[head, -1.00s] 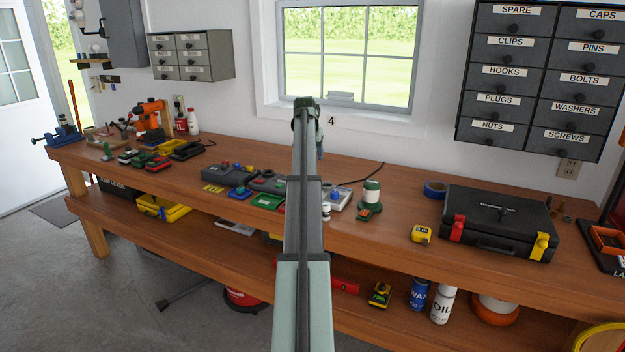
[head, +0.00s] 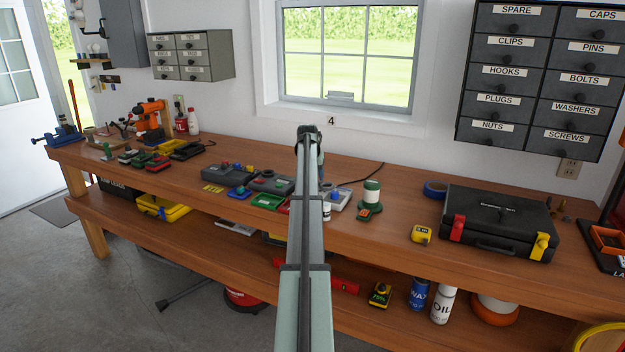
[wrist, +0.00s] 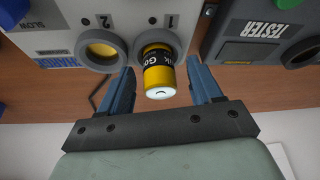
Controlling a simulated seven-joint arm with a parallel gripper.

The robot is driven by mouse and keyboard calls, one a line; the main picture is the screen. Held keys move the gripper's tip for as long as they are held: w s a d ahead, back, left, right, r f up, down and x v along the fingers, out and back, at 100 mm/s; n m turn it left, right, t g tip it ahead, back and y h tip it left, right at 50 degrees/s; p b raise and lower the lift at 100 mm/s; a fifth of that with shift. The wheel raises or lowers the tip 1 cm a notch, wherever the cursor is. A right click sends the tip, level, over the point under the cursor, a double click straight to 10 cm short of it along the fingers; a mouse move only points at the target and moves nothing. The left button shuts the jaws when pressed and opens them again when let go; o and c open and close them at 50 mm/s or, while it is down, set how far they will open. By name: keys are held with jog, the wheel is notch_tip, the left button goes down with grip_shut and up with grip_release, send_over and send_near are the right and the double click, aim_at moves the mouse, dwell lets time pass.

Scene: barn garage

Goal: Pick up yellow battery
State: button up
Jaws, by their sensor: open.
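The yellow battery (wrist: 158,76) shows in the wrist view, standing in or over the hole marked 1 of a light grey charger (wrist: 60,38). In the head view the charger (head: 341,197) is partly hidden by my arm. The battery and most of my gripper are hidden there.
A dark tester (wrist: 262,30) stands close beside the charger. In the head view, a green and white lantern-like object (head: 370,195) is right of the charger. A yellow tape measure (head: 421,234) and black toolbox (head: 498,222) are further right. The front bench edge between is clear.

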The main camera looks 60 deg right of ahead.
grip_shut()
dwell(0.6)
